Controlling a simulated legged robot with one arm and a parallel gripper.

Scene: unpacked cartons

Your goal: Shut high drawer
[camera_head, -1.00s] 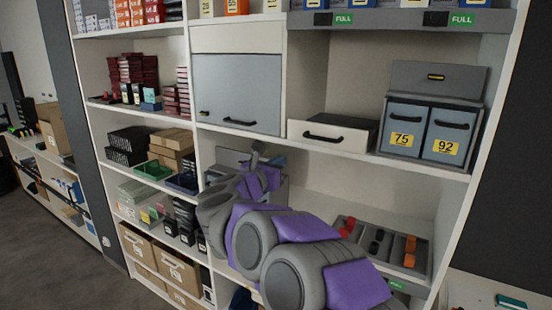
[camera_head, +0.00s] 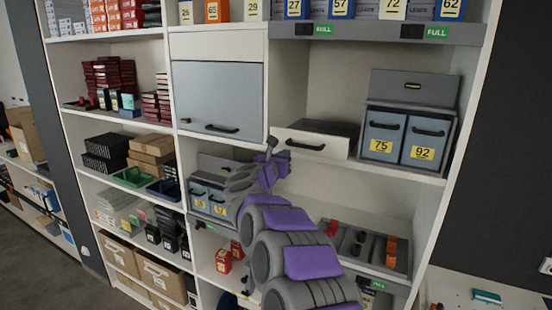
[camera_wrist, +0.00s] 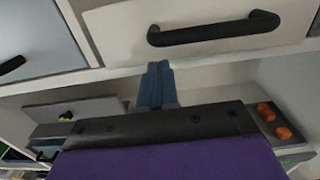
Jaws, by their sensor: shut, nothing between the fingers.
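The white drawer (camera_head: 290,139) with a black bar handle (camera_head: 299,145) sits in the middle-right bay of the shelving in the head view. Its front stands out from the bay and a dark top shows behind it. In the wrist view the drawer front (camera_wrist: 120,32) and its handle (camera_wrist: 215,29) fill the top. My gripper (camera_head: 271,146) is just left of and below the drawer front in the head view. In the wrist view my gripper's blue-grey fingertips (camera_wrist: 159,68) are together and empty, just under the drawer's lower edge. Whether they touch it I cannot tell.
A grey-blue flap door (camera_head: 218,95) with a black handle is left of the drawer. Grey boxes numbered 75 (camera_head: 382,132) and 92 (camera_head: 424,138) stand to the right. Below are another drawer unit (camera_head: 207,195) and a grey divided tray (camera_head: 367,246). Shelf edges surround my arm.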

